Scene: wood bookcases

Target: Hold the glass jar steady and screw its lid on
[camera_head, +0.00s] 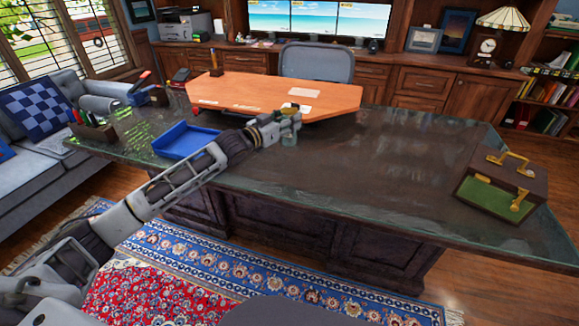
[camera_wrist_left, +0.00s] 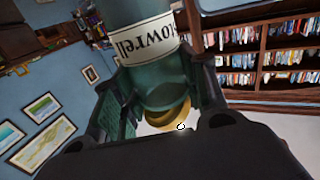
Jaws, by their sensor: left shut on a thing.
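My left gripper (camera_head: 288,120) is shut on the glass jar (camera_head: 289,139), over the far-middle part of the stone-topped desk. The jar's greenish lower part shows below the fingers; I cannot tell whether it touches the desk. In the left wrist view, the jar (camera_wrist_left: 135,20) is greenish with a pale printed label and sits between both fingers (camera_wrist_left: 165,98). The wrist picture is upside down, with the label lettering inverted. A golden round shape (camera_wrist_left: 172,114) shows by the jar's end; I cannot tell whether it is the lid. My right gripper is out of view.
A blue tray (camera_head: 186,140) lies left of the jar. An orange wooden desktop (camera_head: 255,95) with papers is behind it. A brown case with brass handles (camera_head: 508,180) stands at the right end. The dark desktop (camera_head: 385,155) between jar and case is clear.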

